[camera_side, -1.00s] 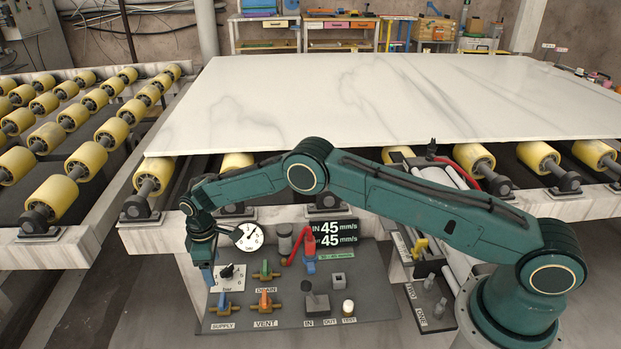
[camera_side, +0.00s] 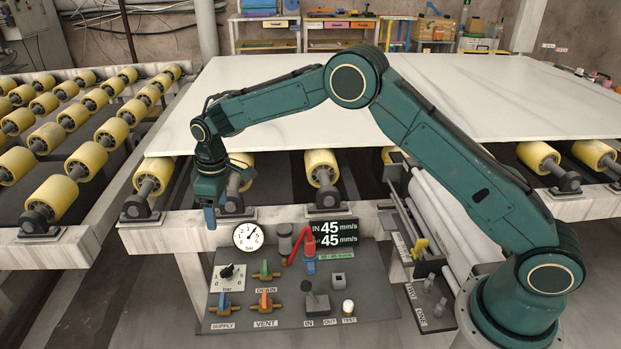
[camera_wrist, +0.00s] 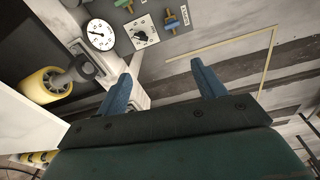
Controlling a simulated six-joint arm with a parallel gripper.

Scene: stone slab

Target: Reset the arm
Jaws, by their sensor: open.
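My gripper (camera_side: 209,218) hangs pointing down in the side view, above and left of the control panel (camera_side: 380,310), near the front beam of the roller table. In the wrist view its two blue fingers (camera_wrist: 160,90) are spread apart with nothing between them. The round pressure gauge (camera_side: 248,236) is just right of and below the gripper; it also shows in the wrist view (camera_wrist: 101,35). The bar dial knob (camera_side: 227,271) sits below the gripper and shows in the wrist view (camera_wrist: 141,37). The gripper touches neither.
A large white stone slab (camera_side: 270,85) lies on yellow rollers (camera_side: 322,167) behind the panel. The panel carries valve handles, a red lever (camera_side: 309,243) and a joystick (camera_side: 315,298). Another roller table (camera_side: 52,196) stands at left. The floor (camera_side: 90,305) at front left is clear.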

